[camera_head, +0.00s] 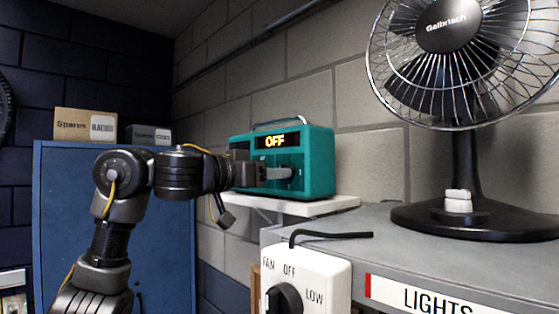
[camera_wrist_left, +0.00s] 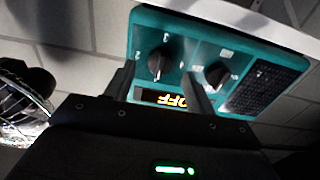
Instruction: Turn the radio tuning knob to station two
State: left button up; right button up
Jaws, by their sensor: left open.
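The teal radio (camera_head: 318,160) stands on a white wall shelf, its display (camera_head: 275,141) reading OFF. My left gripper (camera_head: 278,174) reaches in from the left, its fingers at the radio's front by the right-hand knob. The left wrist view shows the radio (camera_wrist_left: 200,30) upside down, with two dark knobs. My left gripper (camera_wrist_left: 160,88) is open there. One knob (camera_wrist_left: 158,63) appears between its two fingertips; I cannot tell whether they touch it. The other knob (camera_wrist_left: 217,73) is beside the right finger. Small marks ring the knobs, mostly too small to read. My right gripper is not in view.
A black fan (camera_head: 450,60) stands on a grey surface (camera_head: 400,240) at right. A white FAN/OFF/LOW switch box (camera_head: 325,275) with a black cable is in front. A blue cabinet (camera_head: 70,200) with boxes (camera_head: 85,124) on top is at left. The shelf (camera_head: 310,206) runs under the radio.

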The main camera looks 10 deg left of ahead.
pick_arm(q)
jog(key=shift+p+x, duration=0.55)
jog(key=shift+x, duration=0.85)
jog(key=shift+w, duration=0.1)
jog(key=c, duration=1)
